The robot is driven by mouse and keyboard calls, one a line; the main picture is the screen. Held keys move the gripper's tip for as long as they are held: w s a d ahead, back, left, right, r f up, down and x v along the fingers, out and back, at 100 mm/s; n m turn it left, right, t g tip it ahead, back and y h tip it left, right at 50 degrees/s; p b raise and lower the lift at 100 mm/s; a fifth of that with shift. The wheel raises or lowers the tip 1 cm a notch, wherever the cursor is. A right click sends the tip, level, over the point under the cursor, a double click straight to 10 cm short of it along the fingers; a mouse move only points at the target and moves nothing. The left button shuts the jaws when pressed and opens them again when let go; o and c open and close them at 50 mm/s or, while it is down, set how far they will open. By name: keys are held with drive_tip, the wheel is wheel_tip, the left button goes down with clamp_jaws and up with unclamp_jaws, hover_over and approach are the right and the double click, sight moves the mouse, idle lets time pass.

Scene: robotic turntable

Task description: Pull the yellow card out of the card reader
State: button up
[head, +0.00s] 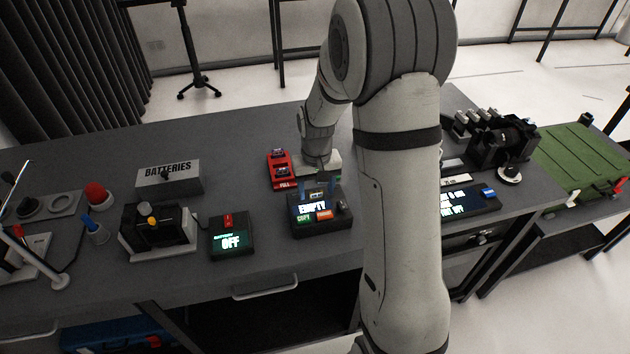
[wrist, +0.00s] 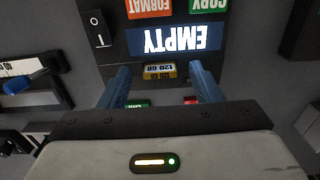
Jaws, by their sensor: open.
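The card reader (head: 309,229) is a dark box on the grey table, with a screen reading EMPTY and orange and green buttons. It shows upside down in the wrist view (wrist: 215,13). The yellow card (wrist: 160,72), labelled 120 GB, sits at the reader's edge just below the screen in the wrist view. My gripper (head: 318,189) is at the reader's far side. In the wrist view, its two blue fingers are open, one on each side of the card with a gap to it. How deep the card sits is hidden.
A red card holder (head: 281,170) stands behind the reader. A box with a screen reading OFF (head: 232,239) is to its left, and a BATTERIES box (head: 169,178) farther left. Another screen device (head: 470,203) is to the right, partly behind my arm. Bare table lies at the left back.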

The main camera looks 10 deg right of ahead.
sight(316, 192)
drive_tip(key=shift+c, duration=0.6)
drive_tip(key=c, duration=0.9)
drive_tip(key=shift+r, duration=0.1)
drive_tip(key=shift+c, duration=0.2)
drive_tip(key=shift+r, duration=0.1)
drive_tip(key=shift+r+p, duration=1.55)
drive_tip(key=shift+r, duration=0.75)
drive_tip(key=shift+s, duration=0.1)
